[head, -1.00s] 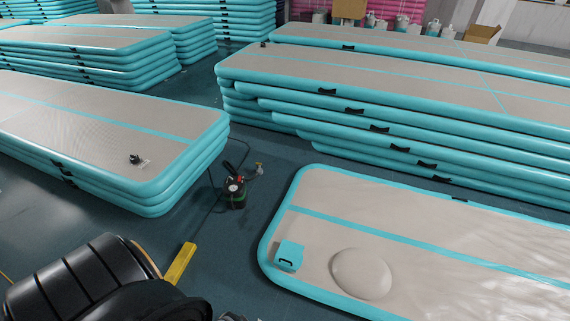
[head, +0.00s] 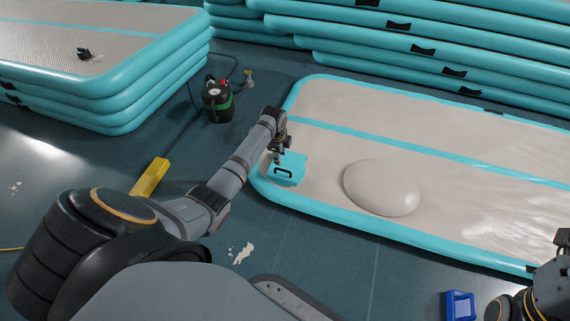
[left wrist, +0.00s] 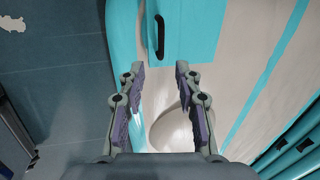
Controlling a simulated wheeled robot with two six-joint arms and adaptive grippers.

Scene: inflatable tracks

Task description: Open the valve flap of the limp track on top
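The limp track (head: 450,150) lies at the right in the head view, grey with teal edges, its surface wrinkled at the right. The teal valve flap (head: 290,178) lies at its near left corner and has a black handle (head: 283,172). The flap looks closed. My left gripper (head: 278,158) is just above the flap's far edge. In the left wrist view its fingers (left wrist: 161,68) are apart with nothing between them, and the flap (left wrist: 190,30) and handle (left wrist: 159,36) show beyond the tips. Part of my right arm (head: 555,285) shows at the lower right; its fingers cannot be seen.
A round bulge (head: 382,187) rises from the track beside the flap. A black-green pump (head: 217,102) with a hose stands on the floor behind. Stacked tracks (head: 120,95) are at the left and back. A yellow block (head: 150,177) and a blue box (head: 459,306) are on the floor.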

